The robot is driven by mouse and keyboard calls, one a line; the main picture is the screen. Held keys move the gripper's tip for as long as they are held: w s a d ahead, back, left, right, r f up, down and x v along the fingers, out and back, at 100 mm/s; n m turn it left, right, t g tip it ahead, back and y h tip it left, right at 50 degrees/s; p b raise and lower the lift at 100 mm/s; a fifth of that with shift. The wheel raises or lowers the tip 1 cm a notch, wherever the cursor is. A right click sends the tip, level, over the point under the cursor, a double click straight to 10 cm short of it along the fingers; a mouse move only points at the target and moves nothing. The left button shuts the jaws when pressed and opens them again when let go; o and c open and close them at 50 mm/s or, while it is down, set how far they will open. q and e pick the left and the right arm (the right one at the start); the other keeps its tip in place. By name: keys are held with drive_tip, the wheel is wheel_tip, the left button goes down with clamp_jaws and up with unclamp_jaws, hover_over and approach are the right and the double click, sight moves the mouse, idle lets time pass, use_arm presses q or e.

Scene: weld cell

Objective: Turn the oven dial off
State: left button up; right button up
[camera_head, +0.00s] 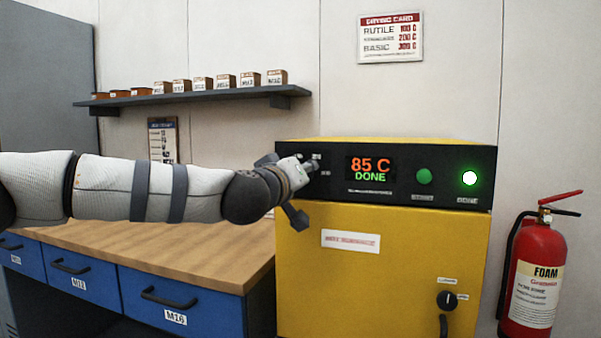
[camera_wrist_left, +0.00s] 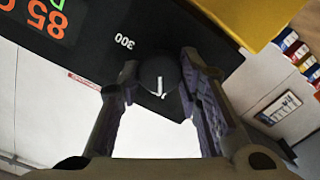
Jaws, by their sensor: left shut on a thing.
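The oven (camera_head: 300,260) is a yellow cabinet with a black control panel (camera_head: 400,190). Its display (camera_head: 370,169) reads 85 C and DONE. The oven dial (camera_wrist_left: 157,72), a dark round knob with a white pointer line, sits between the fingers of my left gripper (camera_wrist_left: 161,88) in the left wrist view. A "300" mark shows beside it. The gripper is shut on the dial. In the head view my left gripper (camera_head: 312,166) is at the panel's left end and hides most of the dial. My right gripper is in neither view.
On the panel are a green button (camera_head: 424,176) and a lit lamp (camera_head: 470,178). A black door knob (camera_head: 446,300) sits lower. A wooden-topped bench (camera_head: 200,250) stands left, a fire extinguisher (camera_head: 534,275) right. A shelf (camera_head: 190,97) with small boxes hangs behind.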

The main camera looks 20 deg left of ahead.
use_arm(q)
drive_tip(key=shift+f+n+p, duration=0.1)
drive_tip(key=shift+n+p, duration=0.7)
drive_tip(key=shift+n, duration=4.8)
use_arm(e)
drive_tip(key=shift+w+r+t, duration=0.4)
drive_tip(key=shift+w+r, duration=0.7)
use_arm(q)
drive_tip(key=o, duration=1.1)
drive_tip(key=shift+s, duration=0.1)
